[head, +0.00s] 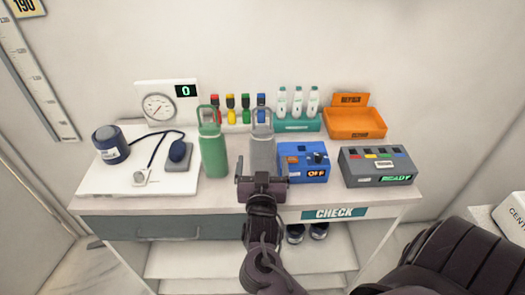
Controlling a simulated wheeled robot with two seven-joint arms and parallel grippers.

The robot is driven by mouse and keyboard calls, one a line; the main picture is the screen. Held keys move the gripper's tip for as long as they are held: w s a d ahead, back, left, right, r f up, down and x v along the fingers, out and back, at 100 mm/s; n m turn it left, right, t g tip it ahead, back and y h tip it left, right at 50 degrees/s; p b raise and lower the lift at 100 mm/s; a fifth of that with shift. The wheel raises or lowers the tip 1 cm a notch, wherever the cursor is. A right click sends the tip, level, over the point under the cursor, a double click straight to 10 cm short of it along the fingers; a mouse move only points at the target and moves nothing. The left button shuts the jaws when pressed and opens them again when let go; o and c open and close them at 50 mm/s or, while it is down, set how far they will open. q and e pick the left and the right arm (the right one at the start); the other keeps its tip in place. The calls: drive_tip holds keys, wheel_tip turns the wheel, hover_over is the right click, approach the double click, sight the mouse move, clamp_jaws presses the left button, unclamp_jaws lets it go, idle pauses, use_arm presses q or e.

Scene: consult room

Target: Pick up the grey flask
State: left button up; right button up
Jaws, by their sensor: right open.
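The grey flask (263,152) stands upright on the white counter (217,203), near its middle, with a loop handle on top. My right gripper (262,181) is in front of the flask and hides its lower part. The gripper is open, its fingers spread to the left and right. I cannot tell from this view whether it touches the flask. My left gripper is not in view.
A green flask (213,152) stands just left of the grey one. A blue box reading OFF (303,160) sits close on its right. Behind are coloured bottles (231,108). A grey READY box (377,166) and an orange tray (354,121) are farther right.

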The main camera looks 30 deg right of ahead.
sight(262, 155)
drive_tip(key=shift+w+d+r+p, duration=0.3)
drive_tip(key=shift+w+d, duration=0.2)
drive_tip(key=shift+w, duration=0.2)
drive_tip(key=shift+w+d+r+p, duration=0.2)
drive_tip(key=shift+w+d+p, duration=0.15)
drive_tip(key=shift+w, duration=0.1)
drive_tip(key=shift+w+d+r+p, duration=0.15)
drive_tip(key=shift+w+d+p, duration=0.05)
drive_tip(key=shift+w+p, duration=0.2)
drive_tip(key=shift+f+x, duration=0.15)
drive_tip(key=shift+x, duration=0.6)
drive_tip(key=shift+f+x, duration=0.15)
drive_tip(key=shift+x, duration=0.6)
drive_tip(key=c, duration=1.1)
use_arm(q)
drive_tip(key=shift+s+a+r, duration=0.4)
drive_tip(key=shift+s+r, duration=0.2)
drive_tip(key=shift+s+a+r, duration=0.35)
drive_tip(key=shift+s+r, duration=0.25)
use_arm(e)
drive_tip(key=shift+c, duration=0.6)
drive_tip(key=shift+r, duration=0.15)
